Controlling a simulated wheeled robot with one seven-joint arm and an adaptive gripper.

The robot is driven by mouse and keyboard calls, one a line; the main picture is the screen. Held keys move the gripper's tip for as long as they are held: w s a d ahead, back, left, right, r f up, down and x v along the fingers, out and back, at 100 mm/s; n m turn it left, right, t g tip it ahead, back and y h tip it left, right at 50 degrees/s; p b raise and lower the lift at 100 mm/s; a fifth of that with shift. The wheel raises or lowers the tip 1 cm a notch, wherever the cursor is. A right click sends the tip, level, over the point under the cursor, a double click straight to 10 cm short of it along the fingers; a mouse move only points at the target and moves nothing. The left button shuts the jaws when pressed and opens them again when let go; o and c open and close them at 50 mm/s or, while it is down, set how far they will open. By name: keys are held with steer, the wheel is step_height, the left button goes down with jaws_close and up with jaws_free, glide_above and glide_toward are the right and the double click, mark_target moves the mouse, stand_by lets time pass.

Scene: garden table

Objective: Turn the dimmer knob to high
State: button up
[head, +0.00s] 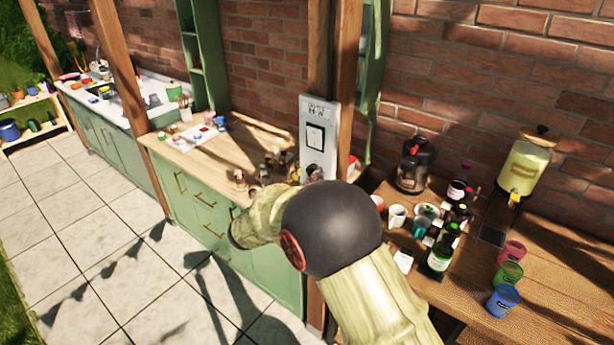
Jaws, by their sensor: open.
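A pale grey control panel (308,115) is mounted on the wooden post in the middle of the head view. It has small dark lettering at the top and a white, dark-framed rectangle below that. A round, dark and metallic shape (314,172) shows low on the panel and looks like the dimmer knob. It is small and partly hidden just above my arm's black joint, so its setting cannot be read. My arm rises from the bottom and bends left in front of the panel's foot. My gripper is hidden behind the arm.
A wooden counter (560,265) at right holds bottles, cups, a dark kettle (413,165), a yellow drink dispenser (524,168) and coloured tumblers. Left of the post, a green cabinet (190,205) has small items on top. Tiled floor (75,250) lies open at left.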

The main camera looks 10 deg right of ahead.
steer(key=shift+w+d, duration=0.15)
steer(key=shift+w, duration=0.05)
steer(key=shift+c, duration=0.5)
steer(key=c, duration=1.1)
